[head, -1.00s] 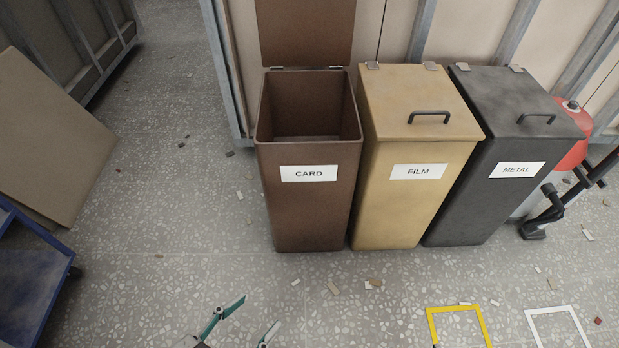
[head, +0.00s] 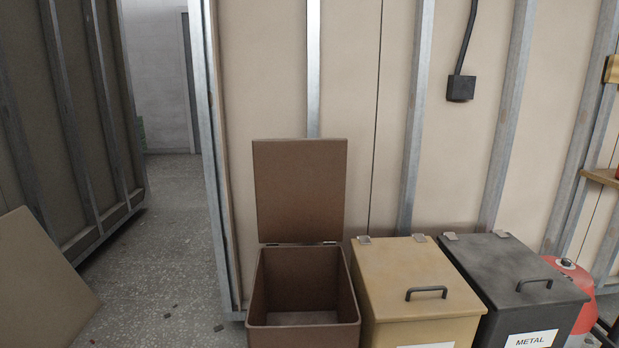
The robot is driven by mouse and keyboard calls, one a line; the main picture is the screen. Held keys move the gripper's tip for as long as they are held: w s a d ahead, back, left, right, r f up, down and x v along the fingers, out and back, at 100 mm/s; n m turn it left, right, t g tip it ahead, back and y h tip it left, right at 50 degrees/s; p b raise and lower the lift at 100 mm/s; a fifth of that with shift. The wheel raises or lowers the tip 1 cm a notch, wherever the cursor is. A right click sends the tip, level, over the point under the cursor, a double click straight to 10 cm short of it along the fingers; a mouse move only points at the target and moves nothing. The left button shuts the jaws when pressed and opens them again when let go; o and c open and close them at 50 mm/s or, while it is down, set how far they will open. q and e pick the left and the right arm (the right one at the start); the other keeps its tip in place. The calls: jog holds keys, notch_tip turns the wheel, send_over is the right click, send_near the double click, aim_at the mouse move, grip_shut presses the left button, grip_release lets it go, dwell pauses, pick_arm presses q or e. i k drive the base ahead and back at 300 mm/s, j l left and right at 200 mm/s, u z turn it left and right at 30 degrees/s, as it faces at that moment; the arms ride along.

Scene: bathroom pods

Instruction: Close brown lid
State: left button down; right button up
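The brown lid (head: 299,190) stands upright, open, against the panelled wall. It is hinged at the back rim of the brown bin (head: 258,300), whose empty inside shows from above. The bin's front face is cut off by the bottom edge of the view. Neither of my grippers shows in the head view now.
A tan bin (head: 418,279) with its lid shut stands right of the brown bin. A dark grey bin (head: 515,275) labelled METAL, also shut, is beside it. A red rounded object (head: 573,282) is at far right. A brown board (head: 38,285) leans at left; floor between is open.

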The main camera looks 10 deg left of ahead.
aim_at(300, 183)
jog(key=i+l, duration=0.25)
jog(key=i, duration=0.15)
jog(key=i+l, duration=0.2)
jog(key=i, duration=0.2)
